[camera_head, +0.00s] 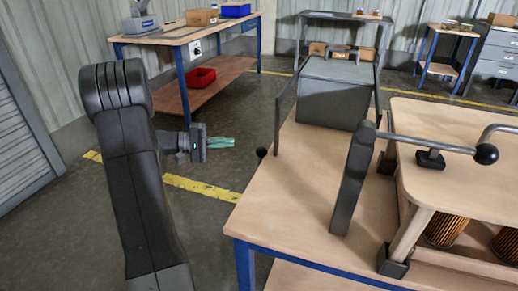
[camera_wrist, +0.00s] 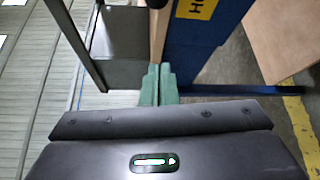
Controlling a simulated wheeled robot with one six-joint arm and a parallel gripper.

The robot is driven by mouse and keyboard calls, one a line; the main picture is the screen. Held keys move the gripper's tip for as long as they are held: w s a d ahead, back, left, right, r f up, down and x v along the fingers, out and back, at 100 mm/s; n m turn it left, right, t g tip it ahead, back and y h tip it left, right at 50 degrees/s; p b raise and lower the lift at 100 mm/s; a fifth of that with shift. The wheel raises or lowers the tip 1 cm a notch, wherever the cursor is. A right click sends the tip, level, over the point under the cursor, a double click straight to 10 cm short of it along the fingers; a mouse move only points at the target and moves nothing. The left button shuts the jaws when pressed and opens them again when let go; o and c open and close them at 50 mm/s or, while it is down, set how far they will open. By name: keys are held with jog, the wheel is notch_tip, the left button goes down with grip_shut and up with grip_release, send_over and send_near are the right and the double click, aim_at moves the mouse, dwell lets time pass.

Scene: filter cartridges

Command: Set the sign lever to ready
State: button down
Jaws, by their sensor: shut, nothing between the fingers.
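A small black ball knob (camera_head: 262,152) stands at the left edge of the near wooden table in the head view; it may be the sign lever's end. In the wrist view a yellow plate (camera_wrist: 196,9) with black letters, cut off after an "H", sits on a blue face. My gripper (camera_head: 234,142) is left of the knob and apart from it, over the floor. Its green fingers (camera_wrist: 158,72) are shut together and empty, pointing toward the table's edge. The lever's setting cannot be read.
A grey box (camera_head: 335,92) stands on the near table (camera_head: 290,200). A bar with a black ball (camera_head: 486,153) crosses a wooden fixture above orange filter cartridges (camera_head: 446,230). A blue-legged bench (camera_head: 185,35) with a red bin (camera_head: 200,77) stands behind. Floor left of the table is clear.

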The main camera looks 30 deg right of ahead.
jog(key=s+d+b, duration=0.1)
jog(key=d, duration=0.1)
jog(key=s+d+b, duration=0.1)
jog(key=s+d, duration=0.1)
jog(key=d, duration=0.1)
jog(key=s+d+b, duration=0.1)
jog(key=s+d, duration=0.1)
jog(key=shift+s+d+f, duration=0.25)
jog(key=shift+d+f, duration=0.05)
jog(key=shift+d, duration=0.05)
jog(key=shift+s+a+r, duration=0.2)
jog(key=shift+s+a, duration=0.35)
jog(key=shift+s, duration=0.1)
jog(key=shift+a+b, duration=0.1)
jog(key=shift+b, duration=0.2)
